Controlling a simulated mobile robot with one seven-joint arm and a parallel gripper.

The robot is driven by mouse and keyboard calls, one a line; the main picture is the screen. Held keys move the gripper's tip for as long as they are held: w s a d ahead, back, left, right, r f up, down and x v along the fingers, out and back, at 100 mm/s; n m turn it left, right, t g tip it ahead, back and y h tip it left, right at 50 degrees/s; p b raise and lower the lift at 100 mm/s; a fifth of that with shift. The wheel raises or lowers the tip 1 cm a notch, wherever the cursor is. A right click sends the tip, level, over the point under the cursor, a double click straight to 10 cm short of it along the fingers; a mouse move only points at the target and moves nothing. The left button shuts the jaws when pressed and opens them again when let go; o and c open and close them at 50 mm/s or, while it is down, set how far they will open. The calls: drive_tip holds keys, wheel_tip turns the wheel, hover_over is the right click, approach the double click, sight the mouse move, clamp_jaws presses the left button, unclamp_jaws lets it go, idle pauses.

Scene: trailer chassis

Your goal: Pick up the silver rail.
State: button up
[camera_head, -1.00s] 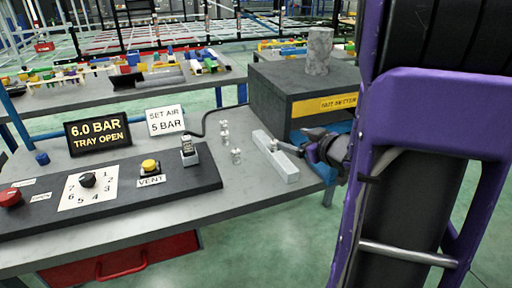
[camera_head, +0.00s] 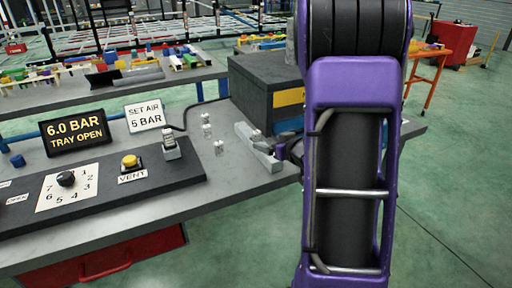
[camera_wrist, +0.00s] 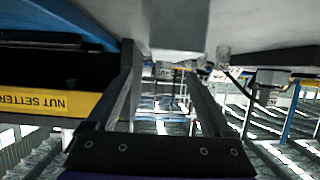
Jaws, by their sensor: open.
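The silver rail (camera_head: 262,152) is a pale grey bar lying on the grey workbench near its right end, in front of the dark nut setter box. My gripper (camera_head: 268,139) reaches in from the right at the rail, and my purple arm hides some of the area behind it. In the wrist view, which looks upside down, my gripper (camera_wrist: 162,65) has its two dark fingers apart. The rail's pale end (camera_wrist: 178,28) shows between and beyond the fingertips. I cannot tell whether the fingers touch it.
The nut setter box (camera_head: 255,84) stands close behind the rail. Small clear-and-silver pieces (camera_head: 207,125) stand to its left. The black control panel (camera_head: 105,185) and the 6.0 bar sign (camera_head: 73,130) fill the bench's left side.

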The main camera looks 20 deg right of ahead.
sight(258, 140)
drive_tip(key=shift+a+b+x, duration=0.2)
drive_tip(key=shift+x, duration=1.3)
drive_tip(key=shift+a+b+x, duration=0.2)
drive_tip(key=shift+x, duration=1.25)
clamp_jaws()
drive_tip(key=shift+r, duration=0.1)
